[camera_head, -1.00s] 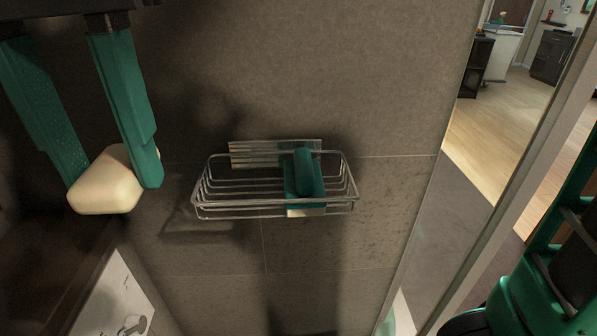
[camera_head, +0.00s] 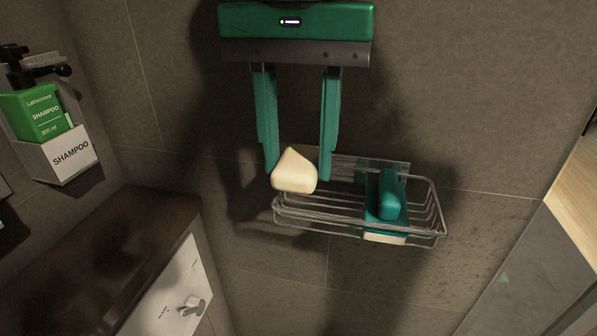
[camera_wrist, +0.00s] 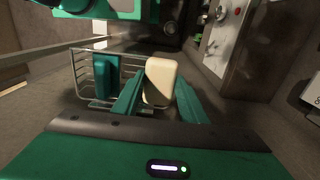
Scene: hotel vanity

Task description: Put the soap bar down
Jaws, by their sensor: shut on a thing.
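The cream soap bar (camera_head: 294,172) is between the green fingers of my gripper (camera_head: 298,172), which is shut on it. The soap also shows between the fingers in the wrist view (camera_wrist: 160,81). In the head view it appears over the left end of a wire basket (camera_head: 330,229) on the tiled wall. I cannot tell whether the soap touches the wire. A teal object (camera_head: 389,194) sits in the right part of the basket, and it shows left of the soap in the wrist view (camera_wrist: 106,75).
A green shampoo bottle (camera_head: 36,115) stands in a white wall holder (camera_head: 66,156) at the left. A dark ledge (camera_head: 110,235) with a white front panel (camera_head: 170,290) lies at lower left. The left part of the basket looks empty.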

